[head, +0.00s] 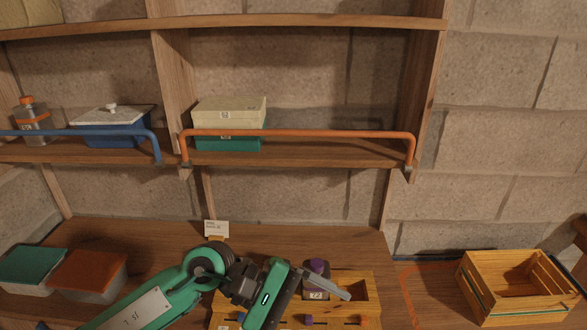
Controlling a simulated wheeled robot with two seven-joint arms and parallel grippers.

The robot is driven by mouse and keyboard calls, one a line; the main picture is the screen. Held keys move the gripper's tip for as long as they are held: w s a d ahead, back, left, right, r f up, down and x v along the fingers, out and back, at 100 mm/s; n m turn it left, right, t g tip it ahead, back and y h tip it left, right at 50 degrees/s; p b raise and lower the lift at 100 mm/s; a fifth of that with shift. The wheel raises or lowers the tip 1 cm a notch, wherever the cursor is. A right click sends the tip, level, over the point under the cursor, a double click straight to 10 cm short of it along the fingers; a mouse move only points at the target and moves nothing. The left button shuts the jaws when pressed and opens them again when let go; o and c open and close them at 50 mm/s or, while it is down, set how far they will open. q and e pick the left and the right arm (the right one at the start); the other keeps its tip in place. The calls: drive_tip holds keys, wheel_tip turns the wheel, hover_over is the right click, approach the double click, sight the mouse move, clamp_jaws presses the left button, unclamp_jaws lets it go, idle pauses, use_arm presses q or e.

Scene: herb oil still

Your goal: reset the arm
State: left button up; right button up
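My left arm comes in from the lower left in green and grey. Its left gripper (335,288) is low over the wooden bench, above a yellow wooden rack. One grey finger shows, pointing right, just in front of a purple-capped bottle (317,267). Whether the finger touches the bottle I cannot tell. The second finger is not clearly visible, so whether the gripper is open or shut is unclear. My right gripper is not in view.
The yellow rack (364,308) holds the bottle. Lidded tubs, green (32,268) and orange (88,273), stand left. A slatted crate (515,285) stands right. Above, a shelf with a blue rail (80,132) and an orange rail (300,133) holds boxes and a jar (33,122).

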use_arm(q)
drive_tip(key=w+a+r+n+t+h, duration=0.2)
drive_tip(key=w+r+n+t+h, duration=0.2)
drive_tip(key=r+n+t+h, duration=1.05)
drive_tip(key=w+a+f+n+t+y, duration=0.4)
drive_tip(key=n+y, duration=0.3)
drive_tip(key=n, duration=0.4)
drive_tip(key=w+a+f+n+t+y, duration=0.2)
drive_tip(key=a+n+t+y, duration=0.35)
drive_tip(key=n, duration=0.65)
drive_tip(key=a+f+n+g+y, duration=0.1)
drive_tip(key=a+f+n+y, duration=0.4)
drive_tip(key=f+n+y, duration=0.25)
drive_tip(key=a+f+n+g+y, duration=0.2)
drive_tip(key=a+f+n+y, duration=0.3)
drive_tip(key=f+n+y, duration=0.3)
drive_tip(key=s+a+f+n+g, duration=0.3)
drive_tip(key=s+f+n+g, duration=0.35)
drive_tip(key=s+f, duration=0.4)
drive_tip(key=s+a+f+n+g, duration=0.2)
drive_tip(key=s+f+n+g, duration=0.3)
drive_tip(key=s+f+g, duration=0.5)
wheel_tip(320, 180, down, 30)
drive_tip(key=s+t, duration=0.2)
drive_tip(key=s+a+f, duration=0.1)
drive_tip(key=s+f, duration=0.8)
drive_tip(key=s+a+f+g, duration=0.1)
drive_tip(key=s+a+f, duration=0.1)
drive_tip(key=s+f, duration=0.8)
drive_tip(key=shift+s+a+f, duration=0.25)
